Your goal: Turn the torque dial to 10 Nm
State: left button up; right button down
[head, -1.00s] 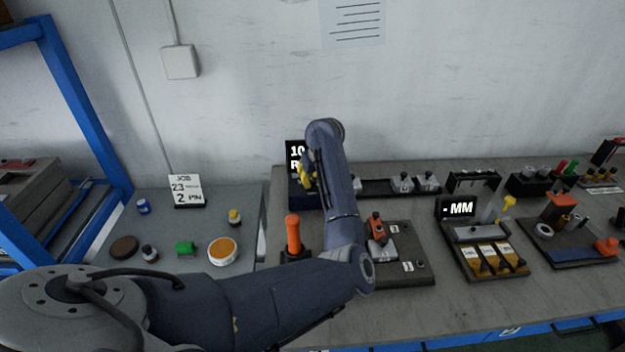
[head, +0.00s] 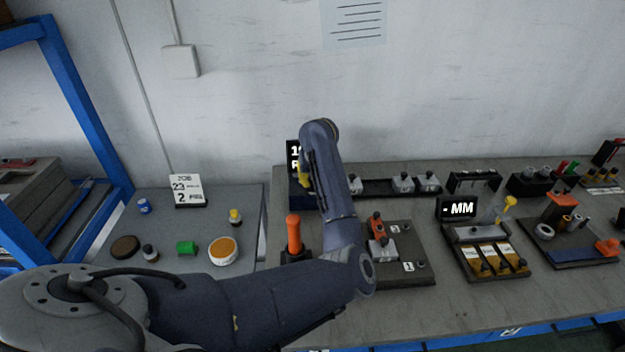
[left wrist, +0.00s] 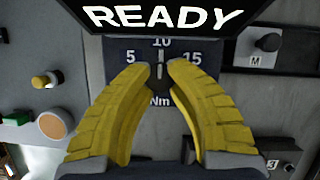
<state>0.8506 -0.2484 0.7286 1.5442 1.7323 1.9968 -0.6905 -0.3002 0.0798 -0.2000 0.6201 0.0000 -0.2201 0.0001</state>
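The torque dial (left wrist: 160,71) is a small dark knob with a pale pointer line, on a dark plate marked 5, 10, 15 and Nm. In the left wrist view its pointer stands upright, towards the 10. My left gripper (left wrist: 164,68) has yellow fingers, with one tip on each side of the knob; they look closed on it, though the contact is partly hidden. In the head view my left gripper (head: 304,181) is mostly behind its own arm. A black display (left wrist: 165,16) above the dial reads READY; it also shows, partly covered, in the head view (head: 293,153). My right gripper is out of view.
A job card (head: 187,190) stands on the left bench near a green part (head: 187,247) and an orange-topped round tub (head: 222,251). An orange-handled tool (head: 294,236) stands just below the dial unit. Fixtures and a "MM" display (head: 459,209) crowd the right.

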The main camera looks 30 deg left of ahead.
pick_arm(q)
jog(key=o, duration=0.4)
jog(key=shift+a, duration=0.25)
jog(key=shift+o, duration=0.4)
jog(key=shift+d, duration=0.1)
jog(key=v, duration=1.2)
